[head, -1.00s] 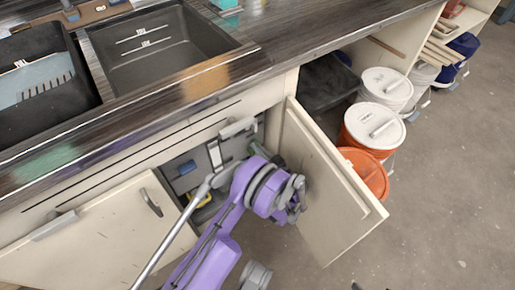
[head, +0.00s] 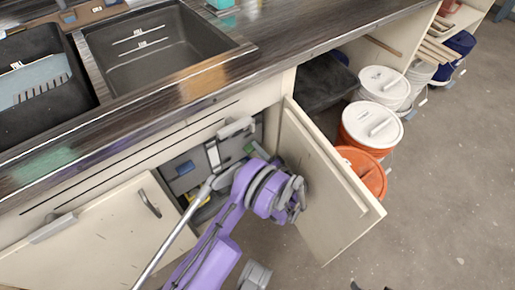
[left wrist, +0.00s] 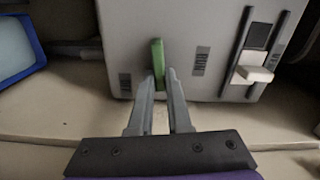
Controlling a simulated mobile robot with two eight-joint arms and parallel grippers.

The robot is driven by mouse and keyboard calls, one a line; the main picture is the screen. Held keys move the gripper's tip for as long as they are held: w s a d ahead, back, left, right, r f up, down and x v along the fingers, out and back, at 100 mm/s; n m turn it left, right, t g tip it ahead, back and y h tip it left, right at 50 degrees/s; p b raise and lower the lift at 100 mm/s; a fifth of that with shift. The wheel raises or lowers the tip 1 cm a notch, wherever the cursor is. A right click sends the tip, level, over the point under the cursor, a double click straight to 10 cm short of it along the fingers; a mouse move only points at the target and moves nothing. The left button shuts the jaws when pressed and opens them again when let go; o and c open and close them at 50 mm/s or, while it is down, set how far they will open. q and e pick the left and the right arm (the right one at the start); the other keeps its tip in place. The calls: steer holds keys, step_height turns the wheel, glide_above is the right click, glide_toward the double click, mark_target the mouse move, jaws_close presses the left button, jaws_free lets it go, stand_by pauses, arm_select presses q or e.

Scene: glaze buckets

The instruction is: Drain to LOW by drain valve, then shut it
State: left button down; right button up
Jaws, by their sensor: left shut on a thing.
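A green lever (left wrist: 158,64) stands upright on the front of a grey box (left wrist: 180,30) in the left wrist view. My left gripper (left wrist: 160,84) is shut on the lever's lower end, one finger on each side. A label reading RUN is to the lever's right, and a smaller label is at its lower left. In the head view the grey box (head: 208,162) is inside the open cabinet under the sink, partly hidden by my purple left wrist. A basin (head: 160,45) above has two white level lines; their words are too small to read.
An open cabinet door (head: 325,190) is close to the right of my left wrist; another door (head: 95,235) is at left. A white slider (left wrist: 254,74) is on the box's right. Lidded buckets (head: 370,127) stand under the counter at right.

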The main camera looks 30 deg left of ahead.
arm_select(q)
steer(key=shift+f+m, duration=0.1)
steer(key=shift+m, duration=0.8)
steer(key=c, duration=0.9)
jaws_free()
steer(key=shift+o, duration=0.2)
